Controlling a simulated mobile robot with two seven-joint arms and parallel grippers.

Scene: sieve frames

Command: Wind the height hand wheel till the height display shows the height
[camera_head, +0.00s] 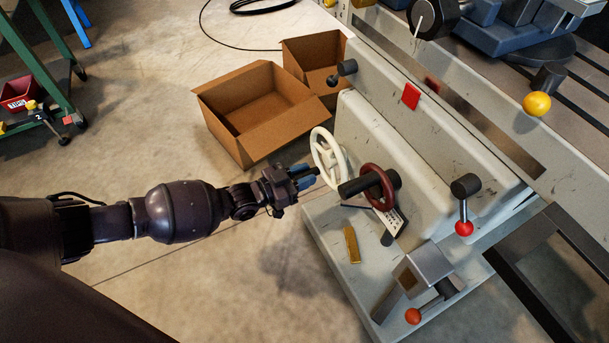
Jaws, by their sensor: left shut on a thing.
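A white spoked hand wheel (316,144) stands at the left side of the grey machine. A dark red hand wheel (388,186) sits on a black hub to its right. My left gripper (309,177) reaches in from the left, with its blue-padded fingers at the near left rim of the white hand wheel. It is shut on the white hand wheel there; the exact contact is small and partly hidden. A small white plate with dark marks (395,222) is below the red wheel; I cannot read it or tell whether it is the height display. My right gripper is not in view.
Open cardboard boxes (228,133) stand on the floor behind the white wheel. A red-knobbed lever (464,228), a yellow knob (537,103) and an orange-knobbed clamp (413,316) stick out from the machine. A brass-coloured piece (352,245) lies on its base. The floor around my left arm is clear.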

